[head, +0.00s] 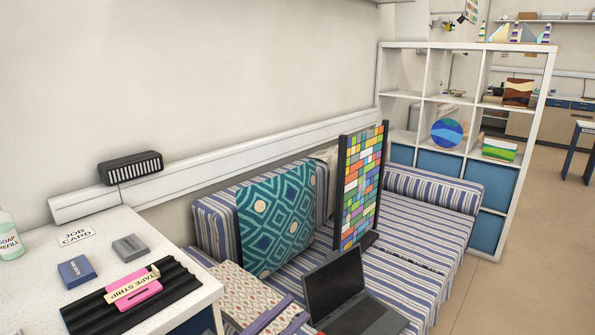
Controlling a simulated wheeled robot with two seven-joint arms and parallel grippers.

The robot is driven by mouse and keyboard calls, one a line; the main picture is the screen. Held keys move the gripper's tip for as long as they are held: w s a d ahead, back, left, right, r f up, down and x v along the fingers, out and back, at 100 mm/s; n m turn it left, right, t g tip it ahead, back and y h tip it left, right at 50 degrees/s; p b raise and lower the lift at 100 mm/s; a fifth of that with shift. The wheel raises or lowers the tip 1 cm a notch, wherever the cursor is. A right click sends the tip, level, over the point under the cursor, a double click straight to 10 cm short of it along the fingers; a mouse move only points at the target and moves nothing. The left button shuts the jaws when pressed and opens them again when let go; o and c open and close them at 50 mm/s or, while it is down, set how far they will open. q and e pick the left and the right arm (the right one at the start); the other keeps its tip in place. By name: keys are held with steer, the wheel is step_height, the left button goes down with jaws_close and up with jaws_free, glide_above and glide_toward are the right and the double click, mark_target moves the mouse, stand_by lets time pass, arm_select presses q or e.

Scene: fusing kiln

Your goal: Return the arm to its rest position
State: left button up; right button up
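I see no part of either arm or gripper in the head view. The white worktop (32,262) at the lower left is clear of both grippers. On it lies a black ribbed mat (180,284). A pink holder (142,300) with a white label reading "TAPE STRIP" (132,285) lies on the mat. Where my arms are, and what they may hold, is outside this view.
A blue box (76,271), a grey box (130,248), a job card (76,236) and a soap bottle (8,238) are on the worktop. A striped sofa (425,230) bears a teal cushion (275,220), a coloured panel (361,185) and a laptop (335,285). Open floor (530,260) lies right.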

arm_select(q)
steer(key=s+a+f+n+y, duration=0.3)
steer(key=a+f+n+y, duration=0.1)
steer(key=f, duration=0.5)
steer(key=s+a+f+n+g+y, duration=0.1)
steer(key=s+a+f+n+y, duration=0.2)
steer(key=f, duration=0.6)
steer(key=s+a+f+n+y, duration=0.4)
steer(key=a+f+y, duration=0.1)
steer(key=f, duration=0.4)
steer(key=shift+s+a+n+g+y, duration=0.3)
steer(key=shift+g+y, duration=0.1)
steer(key=shift+y, duration=0.2)
steer(key=s+f+g, duration=0.1)
steer(key=s+f, duration=0.1)
steer(key=s, duration=0.1)
steer(key=s+a+f+g, duration=0.1)
steer(key=s+f, duration=0.1)
steer(key=s, duration=0.1)
steer(key=s+a+f+n+g+y, duration=0.1)
steer(key=s+f, duration=0.2)
steer(key=shift+s+a+g, duration=0.15)
steer(key=shift+s+g, duration=0.2)
steer(key=shift+g, duration=0.05)
steer(key=shift+c, duration=0.3)
